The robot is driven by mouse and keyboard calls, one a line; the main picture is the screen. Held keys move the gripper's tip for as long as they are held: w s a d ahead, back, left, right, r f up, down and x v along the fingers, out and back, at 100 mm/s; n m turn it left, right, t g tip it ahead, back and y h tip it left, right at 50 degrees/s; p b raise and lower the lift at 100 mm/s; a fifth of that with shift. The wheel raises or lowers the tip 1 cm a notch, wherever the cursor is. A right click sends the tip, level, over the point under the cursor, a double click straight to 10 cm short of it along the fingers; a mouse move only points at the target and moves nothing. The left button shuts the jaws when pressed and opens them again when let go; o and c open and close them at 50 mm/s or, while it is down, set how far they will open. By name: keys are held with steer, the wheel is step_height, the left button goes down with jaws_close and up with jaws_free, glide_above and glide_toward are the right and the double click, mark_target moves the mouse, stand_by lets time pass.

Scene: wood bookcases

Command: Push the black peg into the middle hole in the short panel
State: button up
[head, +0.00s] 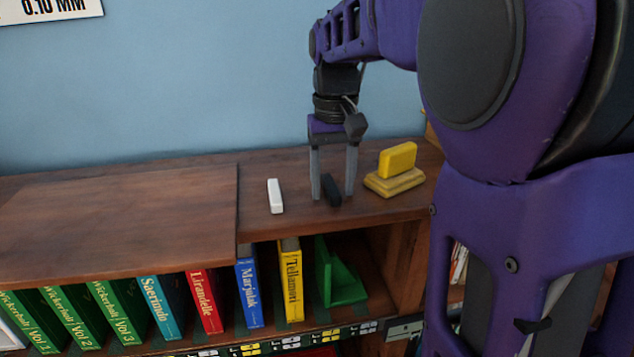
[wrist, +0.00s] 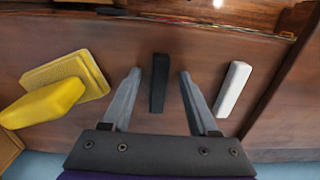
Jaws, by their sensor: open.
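The black peg (head: 332,191) lies on the brown top of the bookcase. It also shows in the wrist view (wrist: 159,83), lengthwise between my two fingers. My gripper (head: 333,196) points down over the peg and is open. In the wrist view, my gripper's fingers (wrist: 160,72) stand on either side of the peg with a gap at each side. Whether the fingertips touch the wood is not clear. I cannot make out a short panel with holes in either view.
A white peg (head: 275,196) lies left of my gripper. A yellow block (head: 397,159) rests on a yellow base (head: 394,183) to the right. The bookcase top (head: 120,220) is bare at the left. Books and a green bookend (head: 340,280) stand on the shelf below.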

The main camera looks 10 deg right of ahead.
jaws_close()
steer(key=shift+r, duration=0.1)
stand_by(0.3)
